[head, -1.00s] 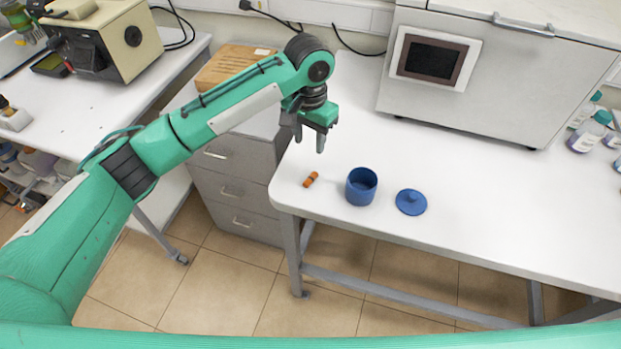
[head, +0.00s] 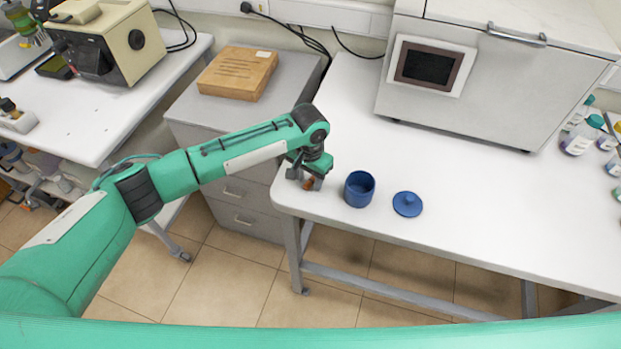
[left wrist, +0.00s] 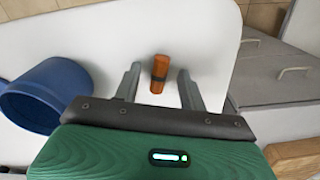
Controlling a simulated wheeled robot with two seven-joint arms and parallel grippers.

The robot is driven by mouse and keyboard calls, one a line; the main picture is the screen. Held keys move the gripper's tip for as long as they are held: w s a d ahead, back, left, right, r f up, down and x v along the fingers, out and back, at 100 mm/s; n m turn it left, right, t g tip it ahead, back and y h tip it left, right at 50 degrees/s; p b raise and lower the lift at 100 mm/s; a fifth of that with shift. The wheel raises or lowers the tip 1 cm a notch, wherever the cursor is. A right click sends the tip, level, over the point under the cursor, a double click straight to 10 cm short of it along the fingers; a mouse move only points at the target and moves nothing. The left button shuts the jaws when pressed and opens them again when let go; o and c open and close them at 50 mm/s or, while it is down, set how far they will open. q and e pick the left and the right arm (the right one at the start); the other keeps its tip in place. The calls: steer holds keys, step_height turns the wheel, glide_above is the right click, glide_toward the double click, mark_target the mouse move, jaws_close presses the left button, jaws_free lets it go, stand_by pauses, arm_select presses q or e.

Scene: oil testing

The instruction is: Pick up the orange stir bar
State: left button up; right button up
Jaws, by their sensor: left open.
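The orange stir bar (head: 308,184), with a dark band around its middle, lies on the white table near its left front corner. It also shows in the left wrist view (left wrist: 159,74), between the two fingers and apart from both. My left gripper (head: 304,182) is open and low over the bar, its fingers to either side. It shows in the left wrist view too (left wrist: 160,85). In the head view the fingers partly hide the bar. My right gripper is not in view.
An open blue jar (head: 359,190) stands just right of the gripper, and its blue lid (head: 407,204) lies farther right. A large grey machine (head: 470,75) fills the back of the table (head: 480,215). A wooden block (head: 238,73) sits on the drawer cabinet at left.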

arm_select(q)
jaws_close()
stand_by(0.3)
